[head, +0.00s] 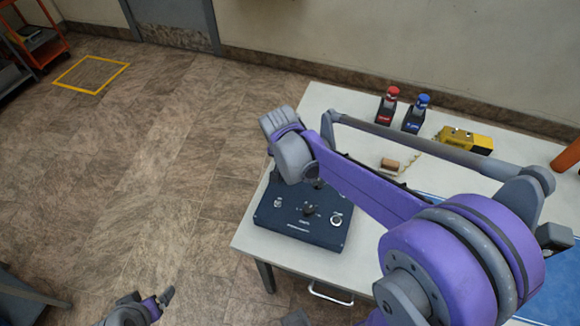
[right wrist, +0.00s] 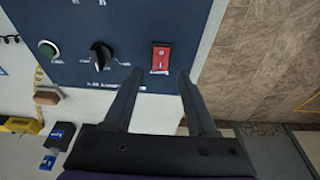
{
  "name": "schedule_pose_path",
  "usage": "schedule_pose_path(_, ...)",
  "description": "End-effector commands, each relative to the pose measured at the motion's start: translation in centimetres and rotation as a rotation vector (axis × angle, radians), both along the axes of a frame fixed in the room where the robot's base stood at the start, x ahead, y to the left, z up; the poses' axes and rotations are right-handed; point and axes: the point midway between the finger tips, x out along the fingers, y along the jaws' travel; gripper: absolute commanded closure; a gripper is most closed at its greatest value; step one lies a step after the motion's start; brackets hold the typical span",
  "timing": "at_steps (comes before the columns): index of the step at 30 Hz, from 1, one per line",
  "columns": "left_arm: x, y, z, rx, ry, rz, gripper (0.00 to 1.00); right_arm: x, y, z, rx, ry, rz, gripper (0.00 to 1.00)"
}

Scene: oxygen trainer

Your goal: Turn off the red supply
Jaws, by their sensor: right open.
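A red rocker switch (right wrist: 161,58) sits on a dark blue panel (right wrist: 215,20) in the right wrist view. My right gripper (right wrist: 158,76) is open and empty, its two fingertips just below the switch in the picture, one to each side. Whether they touch the panel I cannot tell. In the head view my right arm reaches over the panel (head: 300,235) and hides its far part and the gripper. A red-capped supply unit (head: 387,105) stands at the table's back edge beside a blue-capped one (head: 416,113). Part of my left arm's end (head: 138,310) shows low at left; its jaws are unclear.
A yellow device (head: 466,140) and a small brown block (head: 390,164) lie on the white table (head: 320,95). Open floor (head: 140,170) lies to the left.

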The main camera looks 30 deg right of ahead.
Motion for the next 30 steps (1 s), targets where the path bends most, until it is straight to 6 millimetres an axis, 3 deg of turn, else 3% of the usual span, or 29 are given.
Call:
schedule_pose_path(6,0.2,0.0,0.7,0.0,-0.004,0.0,0.08,-0.8,0.9,4.6,-0.001,0.0,0.001,0.43)
schedule_pose_path(12,0.3,0.0,1.0,0.0,-0.005,0.0,0.08,-1.2,1.5,7.4,0.0,-0.001,0.001,0.43)
schedule_pose_path(30,0.3,0.0,1.0,0.0,-0.006,0.0,0.08,-1.4,1.7,8.2,0.0,0.0,0.0,0.43)
